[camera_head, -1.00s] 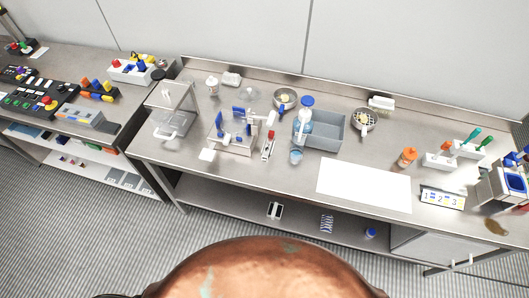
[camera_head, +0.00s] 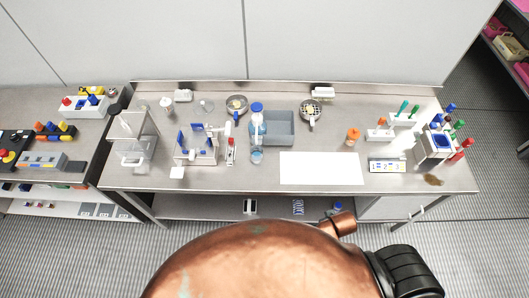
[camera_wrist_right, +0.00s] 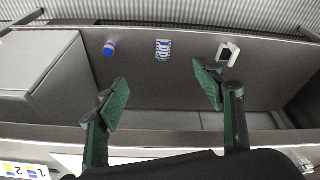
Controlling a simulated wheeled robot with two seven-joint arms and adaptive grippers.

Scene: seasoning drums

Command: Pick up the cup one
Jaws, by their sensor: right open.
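A small blue-tinted cup (camera_head: 257,157) stands near the front of the steel table, below a blue-capped bottle (camera_head: 257,122). A clear glass vessel (camera_head: 206,106) stands farther back to the left. I cannot read a number on either, so I cannot tell which is cup one. My right gripper (camera_wrist_right: 165,88), with green finger pads, is open and empty in the right wrist view. It is in front of the table and faces the lower shelf, where no cup shows. My left gripper is not in view.
A grey bin (camera_head: 285,127), a white mat (camera_head: 320,168) and a 1-2-3 number sign (camera_head: 387,166) are on the table. Two strainer-like bowls stand at the back. The lower shelf (camera_wrist_right: 150,100) holds a few small items. A side bench stands at left.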

